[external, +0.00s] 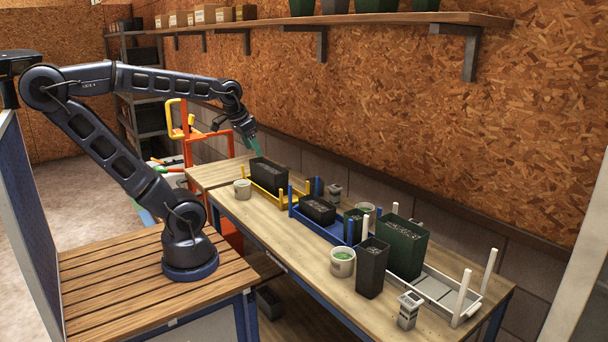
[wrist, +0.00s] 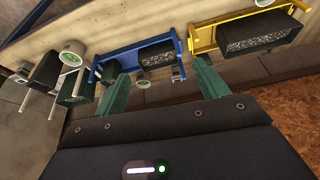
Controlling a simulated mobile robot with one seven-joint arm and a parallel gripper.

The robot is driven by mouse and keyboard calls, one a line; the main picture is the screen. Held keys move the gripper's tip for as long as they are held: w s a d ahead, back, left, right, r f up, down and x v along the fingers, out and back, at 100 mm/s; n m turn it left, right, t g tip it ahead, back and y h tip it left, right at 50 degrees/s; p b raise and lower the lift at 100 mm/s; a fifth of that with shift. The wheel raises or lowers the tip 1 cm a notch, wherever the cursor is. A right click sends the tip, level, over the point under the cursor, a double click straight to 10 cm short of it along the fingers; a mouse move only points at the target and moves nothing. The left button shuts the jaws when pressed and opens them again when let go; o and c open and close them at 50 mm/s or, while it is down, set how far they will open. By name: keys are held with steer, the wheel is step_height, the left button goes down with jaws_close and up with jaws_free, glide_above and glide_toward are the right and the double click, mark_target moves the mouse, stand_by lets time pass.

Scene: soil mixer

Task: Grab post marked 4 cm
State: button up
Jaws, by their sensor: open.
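My gripper (external: 252,147) is open and empty, held above the far end of the workbench. Its two green fingers show spread apart in the wrist view (wrist: 155,65). Three trays with upright corner posts stand on the bench: a yellow tray (external: 264,190), a blue tray (external: 322,228) and a white tray (external: 455,299). White posts (external: 462,293) stand tall at the near end. The blue tray (wrist: 120,52) and yellow tray (wrist: 225,22) lie beyond the fingers in the wrist view. No 4 cm marking is legible on any post. The fingers touch no post.
Dark soil-filled pots (external: 372,268) and a tall green pot (external: 405,248) crowd the bench's near half. Round pale cups (external: 342,268) stand along the front edge. A small grey device (external: 408,310) is at the near end. The OSB wall (external: 400,110) and a shelf (external: 350,18) bound the back.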

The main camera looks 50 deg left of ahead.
steer(key=w+d+r+m+g, duration=0.15)
steer(key=w+d+m, duration=0.35)
steer(key=w+d, duration=0.65)
steer(key=w+d+f+m+g, duration=0.1)
steer(key=w+d+m, duration=0.15)
steer(key=d, duration=0.65)
steer(key=w+d+f+m, duration=0.2)
steer(key=w+d, duration=0.1)
steer(key=d, duration=0.6)
steer(key=m+g, duration=0.2)
steer(key=m, duration=0.6)
glide_above(411, 299)
steer(key=f, duration=1.6)
steer(key=shift+a+f, duration=0.25)
steer(key=shift+f, duration=0.05)
steer(key=shift+d+f, duration=0.15)
steer(key=shift+f, duration=0.3)
step_height(411, 299, down, 10)
steer(key=shift+w+f, duration=0.1)
steer(key=shift+c, duration=0.4)
steer(key=c, duration=1)
